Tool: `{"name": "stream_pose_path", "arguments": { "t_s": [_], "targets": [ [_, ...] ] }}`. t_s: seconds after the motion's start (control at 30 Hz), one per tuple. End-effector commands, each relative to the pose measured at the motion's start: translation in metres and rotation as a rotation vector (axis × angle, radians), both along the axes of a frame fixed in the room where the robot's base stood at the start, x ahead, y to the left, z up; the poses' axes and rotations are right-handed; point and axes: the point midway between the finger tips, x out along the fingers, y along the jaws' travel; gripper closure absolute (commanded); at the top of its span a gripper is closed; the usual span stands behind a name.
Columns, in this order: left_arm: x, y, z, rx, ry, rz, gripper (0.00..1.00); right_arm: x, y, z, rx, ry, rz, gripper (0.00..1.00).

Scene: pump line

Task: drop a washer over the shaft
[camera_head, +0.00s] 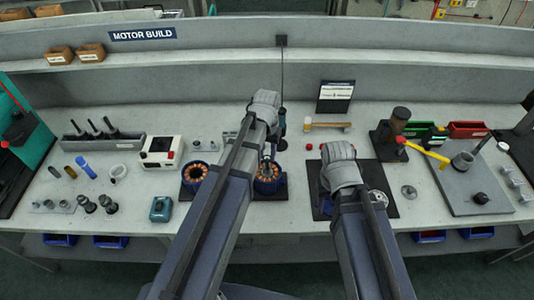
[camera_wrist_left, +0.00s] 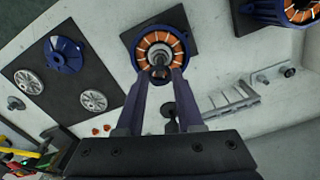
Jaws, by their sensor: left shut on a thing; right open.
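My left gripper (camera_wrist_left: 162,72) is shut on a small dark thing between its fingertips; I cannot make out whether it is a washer. It is over the middle of a blue-rimmed stator (camera_wrist_left: 161,38) with copper windings, and the shaft there is mostly hidden. In the head view the same stator (camera_head: 266,185) is partly behind my left arm, with my left gripper (camera_head: 266,161) above it. My right arm reaches over a dark mat at the centre right; its fingers are hidden behind the arm. No loose washer can be told for certain.
A second stator (camera_head: 195,175) stands to the left. A blue end cover (camera_wrist_left: 63,54) and grey discs (camera_wrist_left: 92,100) lie on the dark mat. A white box (camera_head: 160,151) and several small parts are at the left. A grey plate (camera_head: 470,188) with a yellow-handled tool is at the right.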

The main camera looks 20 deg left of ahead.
Motion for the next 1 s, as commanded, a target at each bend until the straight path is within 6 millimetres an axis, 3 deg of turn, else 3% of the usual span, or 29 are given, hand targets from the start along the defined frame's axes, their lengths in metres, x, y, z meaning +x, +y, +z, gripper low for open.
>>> {"name": "stream_pose_path", "arguments": {
  "t_s": [1.0],
  "targets": [
    [0.0,0.0,-0.0075,0.0,0.0,0.0,0.95,0.0,0.0,-0.0074,0.0,0.0,0.0,0.5]
  ]
}}
